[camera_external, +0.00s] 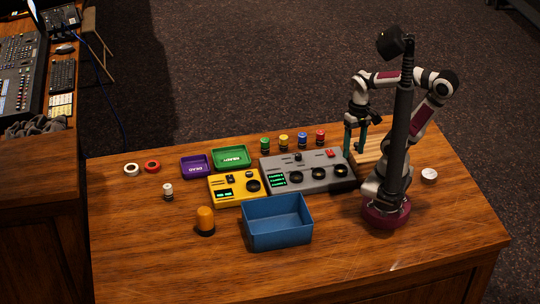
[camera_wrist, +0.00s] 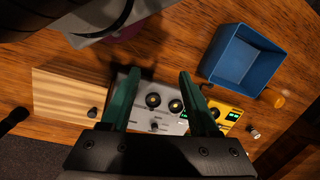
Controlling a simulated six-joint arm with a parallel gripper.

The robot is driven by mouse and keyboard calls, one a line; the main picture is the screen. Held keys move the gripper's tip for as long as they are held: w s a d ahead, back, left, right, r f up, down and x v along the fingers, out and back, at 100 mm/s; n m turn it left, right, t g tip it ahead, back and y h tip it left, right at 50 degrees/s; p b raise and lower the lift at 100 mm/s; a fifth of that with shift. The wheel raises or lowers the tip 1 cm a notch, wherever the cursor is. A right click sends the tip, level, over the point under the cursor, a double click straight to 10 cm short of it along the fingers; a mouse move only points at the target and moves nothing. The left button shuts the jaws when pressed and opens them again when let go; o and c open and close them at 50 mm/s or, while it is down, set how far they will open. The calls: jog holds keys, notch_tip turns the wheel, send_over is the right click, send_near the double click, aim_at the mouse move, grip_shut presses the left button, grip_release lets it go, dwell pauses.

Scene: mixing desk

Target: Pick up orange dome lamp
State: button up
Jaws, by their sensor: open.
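The orange dome lamp (camera_external: 206,219) stands upright on a dark base at the front left of the desk, left of the blue bin. My gripper (camera_external: 356,139) is open and empty, raised above the wooden board at the right side of the grey mixer. Its two green fingers (camera_wrist: 156,92) are spread apart in the wrist view. The gripper is far from the lamp, with the mixers and the bin between them.
The blue bin (camera_external: 277,239) stands open right of the lamp. Behind are a yellow mixer (camera_external: 225,196), a grey mixer (camera_external: 322,162), purple (camera_external: 194,173) and green trays (camera_external: 230,166). A small white-topped item (camera_external: 168,190) stands behind the lamp. Desk left of the lamp is clear.

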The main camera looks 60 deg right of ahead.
dwell(0.3)
jog(key=o, duration=0.6)
jog(key=n+t+y, duration=0.3)
jog(key=n+t, duration=0.5)
jog(key=n, duration=0.3)
send_near(206, 219)
jog(key=s+d+r, duration=0.1)
jog(key=s+d, duration=0.1)
jog(key=d, duration=0.2)
jog(key=x, duration=0.9)
jog(key=shift+w+a+f, duration=0.1)
jog(key=shift+a+f, duration=0.1)
jog(key=x, duration=0.6)
jog(key=shift+w+d+r, duration=0.15)
jog(key=shift+w, duration=0.05)
